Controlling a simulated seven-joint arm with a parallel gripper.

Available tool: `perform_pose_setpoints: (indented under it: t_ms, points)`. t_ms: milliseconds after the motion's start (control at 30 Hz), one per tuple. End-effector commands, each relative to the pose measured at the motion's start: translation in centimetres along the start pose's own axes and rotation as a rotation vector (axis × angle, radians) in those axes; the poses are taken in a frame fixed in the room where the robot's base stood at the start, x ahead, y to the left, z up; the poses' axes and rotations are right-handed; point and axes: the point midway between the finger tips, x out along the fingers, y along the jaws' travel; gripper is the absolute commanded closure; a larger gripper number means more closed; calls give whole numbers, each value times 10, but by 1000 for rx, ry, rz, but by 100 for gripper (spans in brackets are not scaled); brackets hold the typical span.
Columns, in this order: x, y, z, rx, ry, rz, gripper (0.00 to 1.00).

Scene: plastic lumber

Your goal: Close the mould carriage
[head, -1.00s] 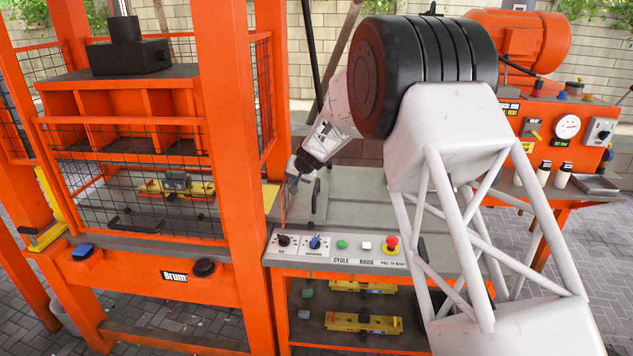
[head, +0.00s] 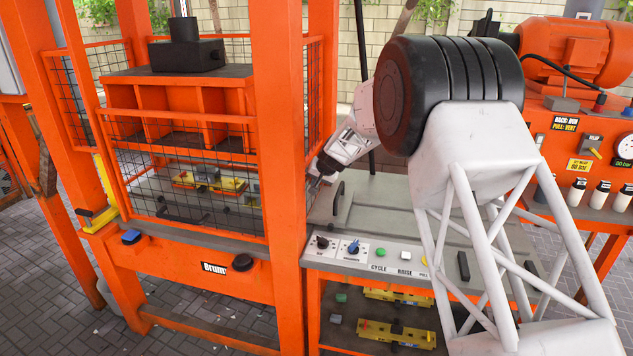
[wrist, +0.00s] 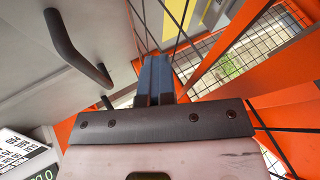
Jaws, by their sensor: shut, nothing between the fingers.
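A grey flat plate with a dark bar handle lies on the bench right of the press; I take it for the mould carriage (head: 385,207). Its handle (head: 338,200) also shows in the wrist view (wrist: 70,50), left of my fingers. My gripper (head: 314,184) is shut and empty, low beside the orange press post and just left of the handle. In the wrist view the closed fingers of my gripper (wrist: 153,72) point towards the orange frame and mesh, apart from the handle. A yellow mould (head: 210,182) sits inside the press behind the mesh guard.
The orange post (head: 288,130) stands close to my gripper's left. A control panel (head: 365,252) with knobs and buttons runs along the bench front. Yellow moulds (head: 395,333) lie on the shelf below. A pump unit (head: 580,140) with bottles stands at the right.

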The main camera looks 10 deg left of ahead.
Motion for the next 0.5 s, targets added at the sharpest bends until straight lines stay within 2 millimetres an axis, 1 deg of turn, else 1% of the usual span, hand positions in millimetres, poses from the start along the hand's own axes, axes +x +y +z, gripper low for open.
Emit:
perform_pose_setpoints:
  t_ms: [33, 233, 367, 500]
  points:
    - [2, -7, 0, -4, 2, -5, 100]
    - [-4, 1, 0, -2, 2, -5, 100]
    - [-11, 15, -1, -1, 3, -3, 100]
    - [-20, 34, -1, 0, 2, -1, 100]
